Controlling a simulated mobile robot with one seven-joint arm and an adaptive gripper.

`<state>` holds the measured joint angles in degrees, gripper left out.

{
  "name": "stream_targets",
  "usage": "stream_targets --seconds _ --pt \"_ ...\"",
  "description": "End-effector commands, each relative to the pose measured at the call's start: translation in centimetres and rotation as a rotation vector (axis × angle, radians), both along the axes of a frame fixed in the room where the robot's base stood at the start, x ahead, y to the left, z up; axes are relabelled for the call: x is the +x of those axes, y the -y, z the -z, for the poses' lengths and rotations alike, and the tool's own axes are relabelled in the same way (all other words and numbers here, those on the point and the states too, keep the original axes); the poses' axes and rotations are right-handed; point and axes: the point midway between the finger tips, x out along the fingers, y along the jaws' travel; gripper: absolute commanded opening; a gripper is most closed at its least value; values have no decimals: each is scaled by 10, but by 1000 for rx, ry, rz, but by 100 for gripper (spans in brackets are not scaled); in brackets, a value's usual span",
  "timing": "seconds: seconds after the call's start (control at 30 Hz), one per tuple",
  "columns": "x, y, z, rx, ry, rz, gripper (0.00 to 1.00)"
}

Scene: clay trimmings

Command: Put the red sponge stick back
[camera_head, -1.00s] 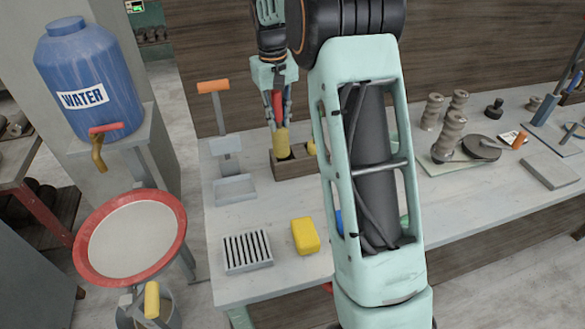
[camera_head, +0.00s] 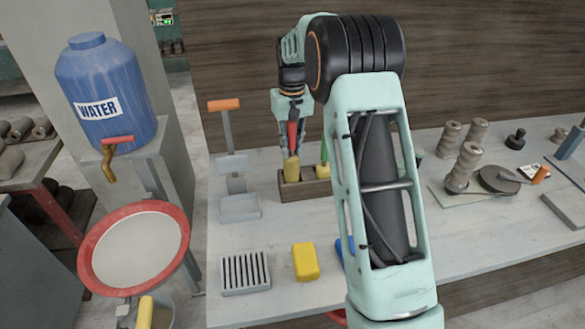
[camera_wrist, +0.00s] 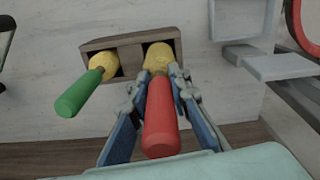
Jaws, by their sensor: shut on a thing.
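My gripper (camera_head: 292,140) is shut on the red handle of the sponge stick (camera_wrist: 160,120), its yellow sponge end pointing down. The wooden holder (camera_head: 310,188) stands on the workbench, and its open compartments show in the wrist view (camera_wrist: 98,45). The red stick's sponge (camera_head: 291,170) is at the holder's left compartment in the head view, the right one in the wrist view. I cannot tell how deep it sits. A green-handled sponge stick (camera_wrist: 78,98) leans in the other compartment. Its handle is partly hidden by my arm in the head view.
A stand with an orange top (camera_head: 224,104) is left of the holder. A slotted grey tray (camera_head: 245,272) and a yellow sponge block (camera_head: 305,262) lie in front. A blue water barrel (camera_head: 102,88) and red-rimmed basin (camera_head: 135,248) stand left. Clay pieces (camera_head: 466,160) are at right.

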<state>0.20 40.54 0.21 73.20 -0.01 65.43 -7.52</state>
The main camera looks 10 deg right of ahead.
Motion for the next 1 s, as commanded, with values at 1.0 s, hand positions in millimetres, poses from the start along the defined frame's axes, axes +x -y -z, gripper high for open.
stream_targets --seconds 1.0 --pt "0 0 59 0 1 0 35"
